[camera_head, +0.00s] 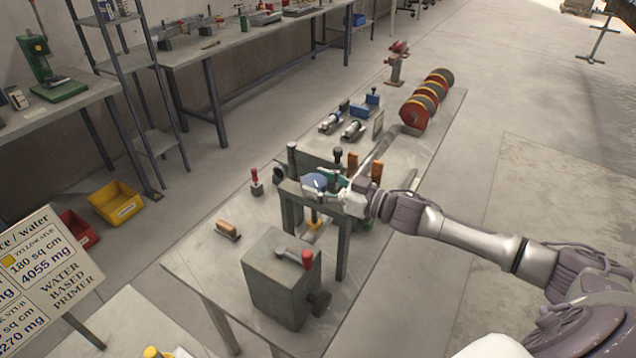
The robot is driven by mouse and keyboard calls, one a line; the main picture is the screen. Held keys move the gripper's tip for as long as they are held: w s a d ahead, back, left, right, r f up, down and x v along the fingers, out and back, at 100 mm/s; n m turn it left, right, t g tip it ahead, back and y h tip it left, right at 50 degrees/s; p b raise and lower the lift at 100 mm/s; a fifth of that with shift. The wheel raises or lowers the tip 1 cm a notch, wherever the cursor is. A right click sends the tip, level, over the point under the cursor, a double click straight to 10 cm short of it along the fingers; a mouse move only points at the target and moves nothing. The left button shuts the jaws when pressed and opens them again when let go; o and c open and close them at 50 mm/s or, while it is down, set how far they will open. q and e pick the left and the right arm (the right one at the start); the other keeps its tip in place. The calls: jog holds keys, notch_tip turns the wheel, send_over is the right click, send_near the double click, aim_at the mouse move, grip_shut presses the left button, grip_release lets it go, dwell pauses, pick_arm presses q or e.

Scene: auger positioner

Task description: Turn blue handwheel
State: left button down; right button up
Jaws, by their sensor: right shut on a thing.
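The blue handwheel (314,181) sits on top of a grey metal frame (343,240) on the workbench. My right gripper (326,188) reaches in from the right and is shut on the handwheel's near right side. Its fingers cover part of the wheel, so their exact grip on the rim is hard to make out. My left gripper is not in view.
A grey box (283,280) with a red-knobbed lever stands in front on the bench. Striped red and yellow discs (414,112) stand at the back. Floor right of the bench is clear.

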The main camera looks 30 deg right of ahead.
aim_at(319, 178)
jog(key=n+g+y, duration=0.1)
jog(key=n+g+y+b, duration=0.2)
jog(key=g+y, duration=0.1)
jog(key=shift+w+d+f+n, duration=0.1)
jog(key=shift+w+d+n, duration=0.2)
jog(key=shift+n, duration=0.1)
jog(key=n+g+y+b, duration=0.1)
jog(key=n+g+b, duration=0.1)
jog(key=g+b, duration=0.1)
jog(key=n+g+y+b, duration=0.2)
jog(key=n+g+b, duration=0.1)
jog(key=g+b, duration=0.1)
jog(key=shift+w+f+g+y, duration=0.1)
jog(key=shift+w+g+y, duration=0.1)
jog(key=shift+g+y, duration=0.1)
jog(key=shift+r+n+g+b, duration=0.2)
jog(key=shift+n+g+b, duration=0.6)
jog(key=shift+g+b, duration=0.3)
jog(key=o, duration=1.2)
jog(key=shift+a, duration=0.1)
jog(key=shift+c, duration=0.2)
notch_tip(319, 178, up, 10)
